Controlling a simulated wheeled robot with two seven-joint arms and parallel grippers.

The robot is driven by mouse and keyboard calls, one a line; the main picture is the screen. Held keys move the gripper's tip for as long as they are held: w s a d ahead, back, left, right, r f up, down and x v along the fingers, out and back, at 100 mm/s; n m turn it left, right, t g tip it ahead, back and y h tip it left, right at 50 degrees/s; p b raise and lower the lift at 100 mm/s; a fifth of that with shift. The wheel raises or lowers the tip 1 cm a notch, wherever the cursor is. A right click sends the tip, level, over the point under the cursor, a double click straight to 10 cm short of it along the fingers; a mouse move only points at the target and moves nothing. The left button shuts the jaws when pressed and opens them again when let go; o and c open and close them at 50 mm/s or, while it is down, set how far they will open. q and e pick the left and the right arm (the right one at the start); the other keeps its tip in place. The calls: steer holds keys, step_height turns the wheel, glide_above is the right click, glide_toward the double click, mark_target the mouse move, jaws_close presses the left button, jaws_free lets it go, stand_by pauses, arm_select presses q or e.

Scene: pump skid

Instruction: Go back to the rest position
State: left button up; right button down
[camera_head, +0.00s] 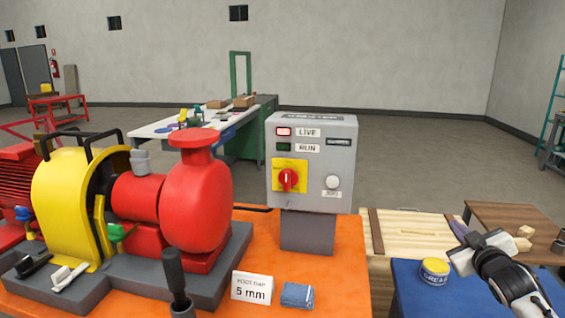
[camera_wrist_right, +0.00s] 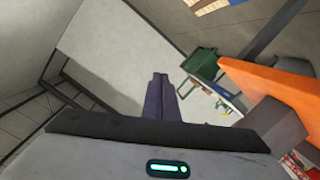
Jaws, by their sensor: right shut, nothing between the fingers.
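My right gripper (camera_head: 458,231) is at the lower right of the head view, above the blue mat and next to the yellow grease tin (camera_head: 434,271). Its fingers are shut with nothing between them. In the right wrist view the closed fingers (camera_wrist_right: 160,97) point toward the far wall and floor, clear of any object. My left gripper does not show in the head view.
The grey control box (camera_head: 312,160) with a red switch stands on the orange skid top (camera_head: 345,270). The red and yellow pump (camera_head: 150,200) fills the left. A blue mat (camera_head: 405,300) and wooden crate (camera_head: 425,235) lie near my right arm.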

steer(key=s+a+f+g+y, duration=0.2)
steer(key=s+a+f, duration=0.5)
steer(key=a+f, duration=0.3)
steer(key=s+a+f+g+y, duration=0.1)
steer(key=s+a+f+y, duration=0.1)
steer(key=s+a+f, duration=0.8)
steer(key=s+a+f+g, duration=0.1)
steer(key=s+a+f, duration=0.3)
steer(key=s, duration=0.3)
steer(key=s+a+f+m+g+y, duration=0.1)
steer(key=s+a+f, duration=0.3)
steer(key=s, duration=0.4)
steer(key=s+a+f+g+y, duration=0.1)
steer(key=s+a+f+g, duration=0.1)
steer(key=s+a+f, duration=0.2)
steer(key=s+f, duration=0.1)
steer(key=s, duration=0.2)
steer(key=shift+s+a+f+m, duration=0.2)
steer(key=shift+s+a+m, duration=0.05)
steer(key=shift+a+m, duration=0.05)
